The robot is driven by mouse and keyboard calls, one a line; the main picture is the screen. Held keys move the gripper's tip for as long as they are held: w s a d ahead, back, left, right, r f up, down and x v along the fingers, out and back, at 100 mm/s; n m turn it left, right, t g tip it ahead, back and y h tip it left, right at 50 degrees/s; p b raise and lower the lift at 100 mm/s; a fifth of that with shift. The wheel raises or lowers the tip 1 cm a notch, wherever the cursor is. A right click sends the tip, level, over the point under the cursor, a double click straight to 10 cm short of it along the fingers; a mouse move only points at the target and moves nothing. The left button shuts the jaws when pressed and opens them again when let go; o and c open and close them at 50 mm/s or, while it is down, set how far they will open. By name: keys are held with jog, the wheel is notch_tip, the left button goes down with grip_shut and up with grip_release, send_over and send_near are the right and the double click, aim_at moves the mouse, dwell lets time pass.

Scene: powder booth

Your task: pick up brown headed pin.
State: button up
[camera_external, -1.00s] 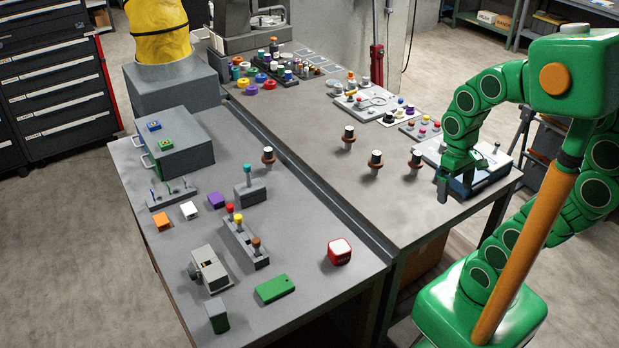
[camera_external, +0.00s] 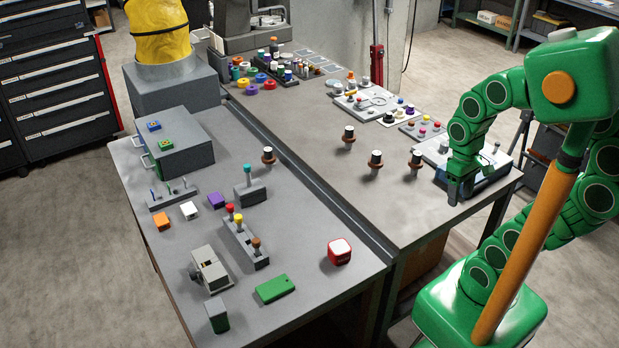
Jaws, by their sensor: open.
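The brown headed pin (camera_external: 256,243) stands upright in the front end of a grey pin block (camera_external: 240,246) on the left table, in line with a yellow headed pin (camera_external: 238,220) and a red headed pin (camera_external: 229,209). My gripper (camera_external: 453,198) points down at the front right of the right table, beside the blue-sided box (camera_external: 490,180). It is open, and I see nothing between its fingers. It is far to the right of the brown headed pin, with the gap between the tables in between.
A red-and-white cube (camera_external: 339,252) and a green block (camera_external: 275,289) lie near the front edge. A teal-topped pin stands in another block (camera_external: 249,187). A grey vise-like fixture (camera_external: 210,269) is at left.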

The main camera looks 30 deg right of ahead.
jog(key=w+a+f+n+t, duration=0.1)
jog(key=w+a+f+n, duration=0.15)
jog(key=w, duration=0.45)
jog(key=w+a+f+n+t, duration=0.2)
jog(key=w+f, duration=0.1)
jog(key=w, duration=0.4)
jog(key=n+t+y, duration=0.2)
jog(key=n+y, duration=0.8)
jog(key=y, duration=0.3)
send_near(258, 240)
jog(key=s+x, duration=0.1)
jog(key=x, duration=0.4)
jog(key=shift+x, duration=1.65)
jog(key=shift+w+a+f, duration=0.25)
jog(key=shift+w+a, duration=0.15)
jog(key=shift+a, duration=0.2)
jog(key=shift+w+a+f, duration=0.3)
jog(key=shift+w+a, duration=0.15)
jog(key=shift+a, duration=0.1)
jog(key=shift+x, duration=0.8)
jog(key=shift+c, duration=0.3)
